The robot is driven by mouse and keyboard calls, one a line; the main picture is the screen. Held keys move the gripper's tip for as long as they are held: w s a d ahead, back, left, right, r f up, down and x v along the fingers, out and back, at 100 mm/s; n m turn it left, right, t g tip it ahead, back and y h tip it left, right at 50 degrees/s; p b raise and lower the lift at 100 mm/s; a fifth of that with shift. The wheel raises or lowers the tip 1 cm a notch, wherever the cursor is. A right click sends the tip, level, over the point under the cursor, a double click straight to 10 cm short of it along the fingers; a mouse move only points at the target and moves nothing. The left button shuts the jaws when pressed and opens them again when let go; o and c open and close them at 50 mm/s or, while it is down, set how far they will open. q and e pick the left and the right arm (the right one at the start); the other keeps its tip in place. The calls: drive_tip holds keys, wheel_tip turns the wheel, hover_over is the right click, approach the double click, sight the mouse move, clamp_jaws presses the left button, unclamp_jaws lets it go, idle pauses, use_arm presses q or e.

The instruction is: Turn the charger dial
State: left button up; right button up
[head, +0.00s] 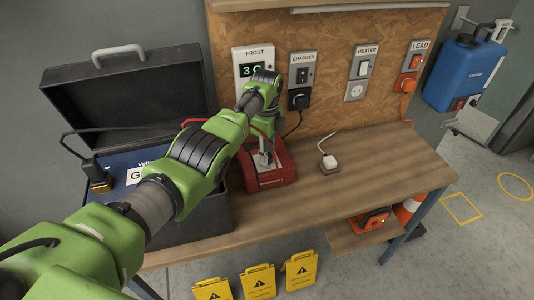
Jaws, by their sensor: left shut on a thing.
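The charger is a red box (272,178) on the wooden bench, beside the open dark case. My left arm reaches in from the left, and its gripper (264,158) points down at the charger's top. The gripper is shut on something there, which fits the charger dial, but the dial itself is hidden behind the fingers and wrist. My right gripper is not in view.
An open black case (190,222) holds a blue battery (130,165) with a clamp on it. A white plug (329,161) lies on the bench (390,175), whose right part is mostly clear.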

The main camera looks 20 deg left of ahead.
use_arm(q)
drive_tip(key=shift+w+r+m, duration=0.1)
drive_tip(key=shift+r+m, duration=0.05)
drive_tip(key=shift+m, duration=0.35)
drive_tip(key=o, duration=1.1)
wheel_tip(320, 180, up, 12)
drive_tip(key=shift+f, duration=0.1)
